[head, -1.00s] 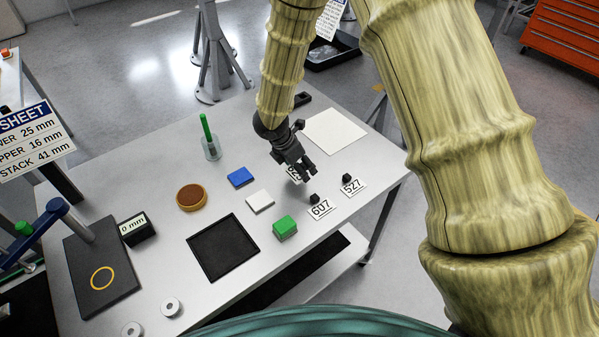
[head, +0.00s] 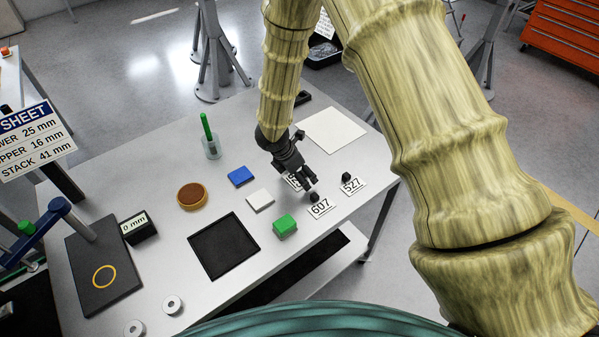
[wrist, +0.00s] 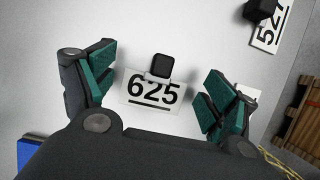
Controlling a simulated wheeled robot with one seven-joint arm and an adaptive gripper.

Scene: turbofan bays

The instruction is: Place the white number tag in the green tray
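Three white number tags with black knobs lie on the grey table. Tag 625 (head: 292,182) is partly hidden by my gripper (head: 309,183) in the head view. In the wrist view, tag 625 (wrist: 154,93) and its knob (wrist: 161,66) show between my gripper's spread fingers (wrist: 155,97). The fingers are open and hold nothing. Tag 607 (head: 321,208) and tag 527 (head: 353,186) lie nearby to the right.
A white block (head: 260,200), a blue block (head: 240,177) and a round brown-filled dish (head: 191,195) lie left of my gripper. A white sheet (head: 333,130) lies behind it. A green rod stands in a clear holder (head: 211,148). A gauge reading 0 mm (head: 139,228) is farther left.

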